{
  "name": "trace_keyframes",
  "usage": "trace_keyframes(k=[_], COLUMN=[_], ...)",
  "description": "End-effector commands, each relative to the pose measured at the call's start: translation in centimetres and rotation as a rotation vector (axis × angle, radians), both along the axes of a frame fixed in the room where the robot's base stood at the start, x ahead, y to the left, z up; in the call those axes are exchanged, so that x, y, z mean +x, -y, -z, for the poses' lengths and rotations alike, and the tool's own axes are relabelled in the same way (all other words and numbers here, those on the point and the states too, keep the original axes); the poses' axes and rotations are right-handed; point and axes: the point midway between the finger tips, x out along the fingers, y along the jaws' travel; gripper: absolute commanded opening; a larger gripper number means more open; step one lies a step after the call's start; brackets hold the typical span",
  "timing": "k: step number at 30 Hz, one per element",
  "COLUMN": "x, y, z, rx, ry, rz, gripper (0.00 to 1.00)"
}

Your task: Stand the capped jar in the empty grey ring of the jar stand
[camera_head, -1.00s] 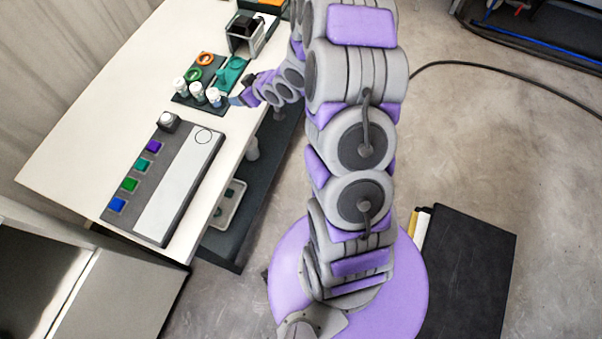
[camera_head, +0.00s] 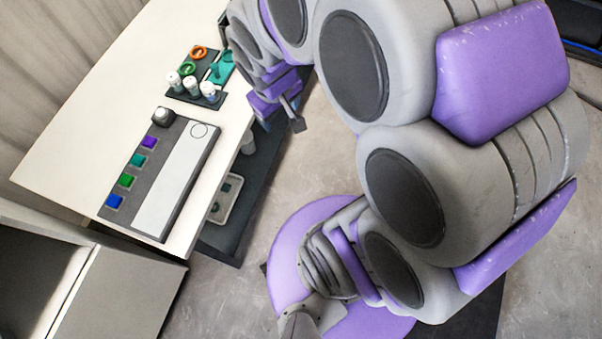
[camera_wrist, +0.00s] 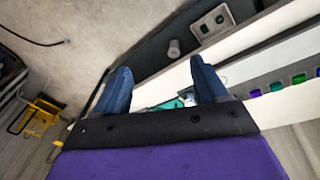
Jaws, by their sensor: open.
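The dark jar stand (camera_head: 222,99) lies on the white table. It carries orange (camera_head: 198,52), green (camera_head: 187,68) and teal (camera_head: 221,66) ring-like parts. Three small white-topped jars (camera_head: 191,84) stand in a row along its near side; the right one shows some blue. I cannot make out which is the capped jar or find the empty grey ring. My gripper (camera_head: 278,112) is beyond the table's right edge, apart from the stand. In the wrist view my gripper (camera_wrist: 163,84) is open, its blue fingers wide apart; the teal part (camera_wrist: 172,104) shows small between them.
A control panel (camera_head: 170,180) with coloured buttons and a white-topped knob (camera_head: 163,115) lies on the table (camera_head: 90,120). Below is a dark lower shelf (camera_head: 262,160) with a pale tray (camera_head: 224,200). A grey cabinet (camera_head: 120,290) stands at the lower left.

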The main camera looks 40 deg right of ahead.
Motion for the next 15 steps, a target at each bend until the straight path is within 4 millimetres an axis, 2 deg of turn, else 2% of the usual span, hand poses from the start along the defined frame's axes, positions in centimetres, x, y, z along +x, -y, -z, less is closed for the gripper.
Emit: trace_keyframes(k=[3, 9, 12, 15], x=[-4.4, -11.8, -14.5, -16.2], y=[-1.5, -4.1, -5.2, -5.9], z=[-1.6, -3.5, -4.2, -4.5], rx=[0.023, 0.076, 0.103, 0.12], ry=[-0.071, -0.203, -0.249, -0.285], rz=[0.041, 0.092, 0.104, 0.111], gripper=[0.72, 0.72, 0.72, 0.72])
